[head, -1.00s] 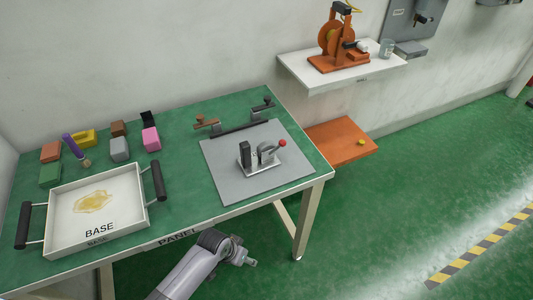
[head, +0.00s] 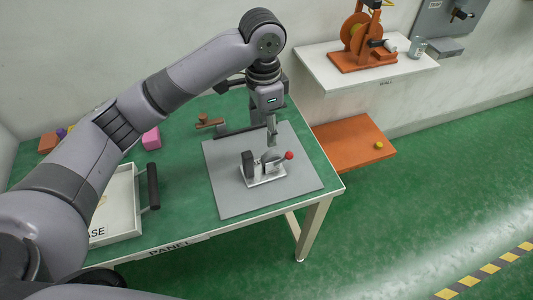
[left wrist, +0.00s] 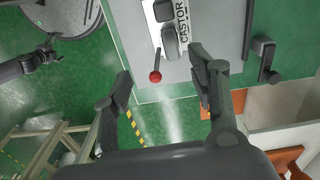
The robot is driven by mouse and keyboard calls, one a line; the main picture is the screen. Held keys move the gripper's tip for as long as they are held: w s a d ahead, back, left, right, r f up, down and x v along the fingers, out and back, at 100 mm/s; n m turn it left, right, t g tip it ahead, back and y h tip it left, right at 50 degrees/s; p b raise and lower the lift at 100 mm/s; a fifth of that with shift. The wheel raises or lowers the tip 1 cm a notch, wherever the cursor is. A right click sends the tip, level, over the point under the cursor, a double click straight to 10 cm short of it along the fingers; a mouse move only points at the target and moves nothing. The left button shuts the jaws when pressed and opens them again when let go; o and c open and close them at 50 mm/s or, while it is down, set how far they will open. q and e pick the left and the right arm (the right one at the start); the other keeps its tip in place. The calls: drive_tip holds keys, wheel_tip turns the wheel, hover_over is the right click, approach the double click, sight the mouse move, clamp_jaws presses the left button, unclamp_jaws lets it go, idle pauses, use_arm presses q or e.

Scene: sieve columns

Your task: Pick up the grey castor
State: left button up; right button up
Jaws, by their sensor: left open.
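The grey castor (head: 265,180) sits on a flat grey plate (head: 228,200) on the green table. It has an upright dark block and a lever with a red ball. In the left wrist view the castor (left wrist: 171,44) shows its printed label, with the red ball toward me.
A white tray (head: 122,218) with dark handles stands at the left, partly behind my arm. A pink block (head: 151,138) and a brown-headed clamp (head: 207,121) lie at the back. A white shelf (head: 385,75) and an orange shelf (head: 345,155) are at the right.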

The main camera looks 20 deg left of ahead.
sight(263, 156)
use_arm(q)
drive_tip(key=f, duration=1)
drive_tip(key=shift+w+a+f, duration=0.1)
drive_tip(key=shift+w+a, duration=0.1)
drive_tip(key=shift+a, duration=0.1)
drive_tip(key=shift+f, duration=0.4)
drive_tip(key=f, duration=0.3)
drive_tip(key=f+p, duration=0.1)
drive_tip(key=f, duration=0.1)
drive_tip(key=shift+w+a, duration=0.25)
drive_tip(key=shift+w, duration=0.1)
use_arm(e)
drive_tip(key=shift+s+r, duration=0.25)
drive_tip(key=shift+r, duration=0.2)
use_arm(q)
drive_tip(key=shift+c, duration=0.2)
clamp_jaws()
use_arm(e)
drive_tip(key=shift+d, duration=0.1)
